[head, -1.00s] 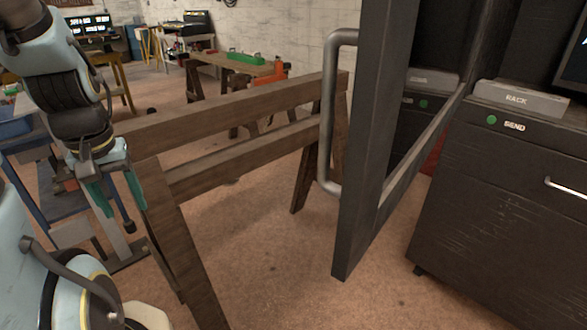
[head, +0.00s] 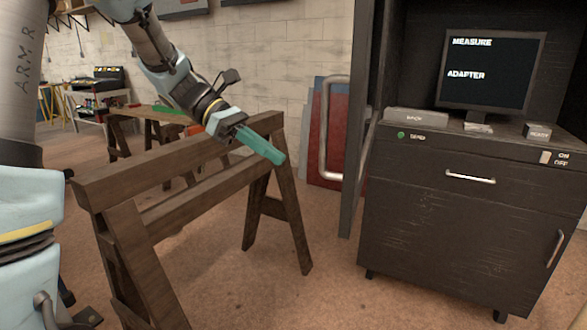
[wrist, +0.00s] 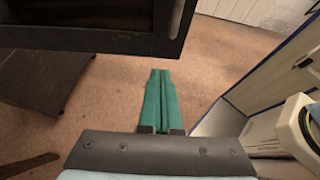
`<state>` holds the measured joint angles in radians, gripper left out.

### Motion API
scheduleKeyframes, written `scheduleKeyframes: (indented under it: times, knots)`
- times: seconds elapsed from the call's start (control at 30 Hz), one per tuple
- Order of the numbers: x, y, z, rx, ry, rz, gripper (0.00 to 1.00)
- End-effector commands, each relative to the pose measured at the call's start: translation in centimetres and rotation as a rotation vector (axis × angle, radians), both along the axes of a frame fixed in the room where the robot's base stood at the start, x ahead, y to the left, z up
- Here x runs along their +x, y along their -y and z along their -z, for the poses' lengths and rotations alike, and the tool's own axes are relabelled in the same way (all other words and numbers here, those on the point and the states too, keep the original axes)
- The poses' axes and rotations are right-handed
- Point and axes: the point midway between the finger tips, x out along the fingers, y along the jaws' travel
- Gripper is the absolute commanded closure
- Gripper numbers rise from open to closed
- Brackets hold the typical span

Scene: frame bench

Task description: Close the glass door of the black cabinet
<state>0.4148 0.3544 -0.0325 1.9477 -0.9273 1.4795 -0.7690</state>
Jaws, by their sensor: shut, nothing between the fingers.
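The black cabinet (head: 460,215) stands at the right. Its glass door (head: 362,120) is open, swung out at the cabinet's left and seen nearly edge-on, so its glass hardly shows. A grey bar handle (head: 326,135) is on the door's left side. My gripper (head: 279,159) has teal fingers, shut and empty, pointing down and right, left of the handle with a visible gap in the picture. In the wrist view, my fingers (wrist: 160,74) are together, below and left of the handle (wrist: 177,18). The door's dark frame (wrist: 90,40) crosses the upper left there.
A wooden sawhorse (head: 165,180) stands under my arm, left of the door. Red and blue panels (head: 315,165) lean on the wall behind the handle. A monitor (head: 490,72) sits in the cabinet. Brown floor (head: 290,295) is clear before the door.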

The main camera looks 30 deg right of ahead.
Motion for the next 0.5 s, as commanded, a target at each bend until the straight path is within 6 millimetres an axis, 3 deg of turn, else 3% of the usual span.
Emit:
scheduleKeyframes:
  times: [0.43,0.5]
  knots:
    - [-5.8,5.0,4.3,0.003,0.000,0.003,1.00]
    - [-6.7,5.9,4.0,0.002,0.002,0.003,1.00]
